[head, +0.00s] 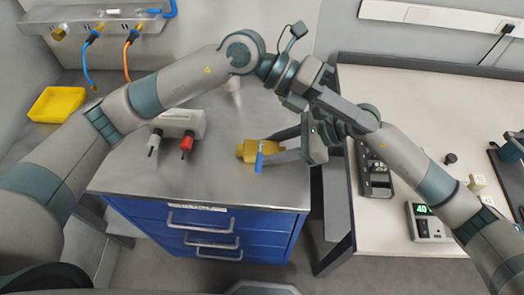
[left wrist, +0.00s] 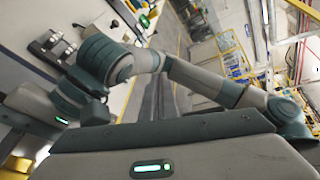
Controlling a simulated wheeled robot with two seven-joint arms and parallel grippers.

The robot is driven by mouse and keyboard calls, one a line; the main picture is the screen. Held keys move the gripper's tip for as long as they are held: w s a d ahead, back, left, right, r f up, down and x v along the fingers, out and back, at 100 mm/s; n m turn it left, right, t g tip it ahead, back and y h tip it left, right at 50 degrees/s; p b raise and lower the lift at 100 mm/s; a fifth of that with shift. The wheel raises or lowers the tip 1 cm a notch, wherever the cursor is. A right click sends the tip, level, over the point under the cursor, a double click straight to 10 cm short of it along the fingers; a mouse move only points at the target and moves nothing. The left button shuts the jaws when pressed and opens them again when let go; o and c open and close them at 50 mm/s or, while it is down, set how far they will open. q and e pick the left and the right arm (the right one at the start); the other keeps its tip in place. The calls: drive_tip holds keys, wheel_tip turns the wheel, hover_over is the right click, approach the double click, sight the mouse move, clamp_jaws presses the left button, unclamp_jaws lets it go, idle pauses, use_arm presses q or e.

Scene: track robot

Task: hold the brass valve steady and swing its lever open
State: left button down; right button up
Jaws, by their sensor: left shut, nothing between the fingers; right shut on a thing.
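The brass valve (head: 246,150) lies on the steel top of the blue drawer cabinet, near its front right. Its blue lever (head: 259,160) crosses the body and points toward the cabinet's front edge. My right gripper (head: 274,148) reaches in from the right and is shut on the valve, one finger on the far side and one on the near side. My left gripper (head: 370,122) is shut and empty, above and to the right of the valve, crossing over my right arm. In the left wrist view, its housing fills the bottom, and the lever cannot be made out.
A grey box with red and white connectors (head: 180,124) stands left of the valve. A white bench (head: 405,105) at right carries a meter (head: 428,222). The cabinet's front left is clear.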

use_arm(q)
drive_tip(key=s+a+f+g+y, duration=0.1)
drive_tip(key=s+a+f+y, duration=0.1)
drive_tip(key=y, duration=0.1)
drive_tip(key=n+t+y, duration=0.5)
drive_tip(key=n+y, duration=0.3)
drive_tip(key=y, duration=0.2)
hover_over(259, 152)
wheel_tip(259, 152, down, 3)
drive_tip(key=shift+w+f, duration=0.1)
drive_tip(key=shift+f, duration=0.1)
drive_tip(key=shift+d+f, duration=0.1)
drive_tip(key=shift+f, duration=0.1)
drive_tip(key=shift+f, duration=3.15)
drive_tip(key=shift+f, duration=0.7)
drive_tip(key=shift+f, duration=0.1)
